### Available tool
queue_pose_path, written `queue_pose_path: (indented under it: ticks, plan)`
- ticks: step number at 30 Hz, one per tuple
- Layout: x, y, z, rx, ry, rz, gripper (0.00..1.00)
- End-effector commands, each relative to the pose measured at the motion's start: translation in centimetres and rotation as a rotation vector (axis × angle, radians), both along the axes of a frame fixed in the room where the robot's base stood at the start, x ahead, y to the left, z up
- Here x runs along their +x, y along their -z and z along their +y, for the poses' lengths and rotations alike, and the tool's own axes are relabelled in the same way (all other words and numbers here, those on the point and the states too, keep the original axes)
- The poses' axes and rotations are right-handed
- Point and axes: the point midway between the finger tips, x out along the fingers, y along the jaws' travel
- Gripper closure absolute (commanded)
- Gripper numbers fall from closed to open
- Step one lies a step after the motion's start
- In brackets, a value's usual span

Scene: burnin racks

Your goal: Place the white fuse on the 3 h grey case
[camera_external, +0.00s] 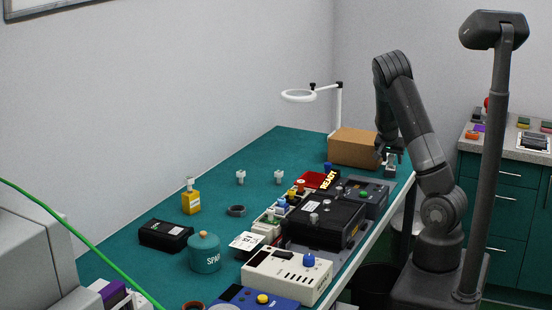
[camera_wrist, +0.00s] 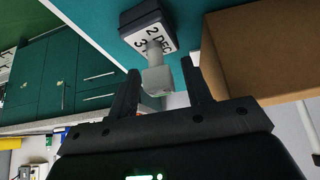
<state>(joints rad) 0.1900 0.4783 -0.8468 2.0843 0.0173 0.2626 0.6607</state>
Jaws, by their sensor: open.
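In the wrist view a small grey case (camera_wrist: 133,20) with a white label reading "2 DEC" and a partly covered "3" stands near the table edge. A white fuse (camera_wrist: 160,80) with a narrower neck is in front of it, between my fingers, and overlaps the label. It appears to stand on the case; I cannot tell whether they touch. My gripper (camera_wrist: 162,88) is open around the fuse. In the external view my gripper (camera_external: 390,156) is low over the grey case (camera_external: 389,172) at the table's far right corner. The fuse is hard to make out there.
A cardboard box (camera_external: 352,148) stands close beside my gripper. A dark unit (camera_external: 372,194) and a black case (camera_external: 322,222) stand nearer along the table. Two small white pieces (camera_external: 240,177) (camera_external: 278,177) stand apart on the left. A ring lamp (camera_external: 298,96) rises behind. Green table is clear near the wall.

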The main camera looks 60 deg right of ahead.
Motion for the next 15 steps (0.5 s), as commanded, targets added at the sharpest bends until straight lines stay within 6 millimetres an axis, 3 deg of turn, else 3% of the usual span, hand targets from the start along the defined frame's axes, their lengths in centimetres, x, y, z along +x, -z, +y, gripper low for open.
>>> queue_pose_path:
  ticks: [15]
  plan:
    - [0.2, -4.9, 3.2, -0.001, -0.005, -0.002, 0.55]
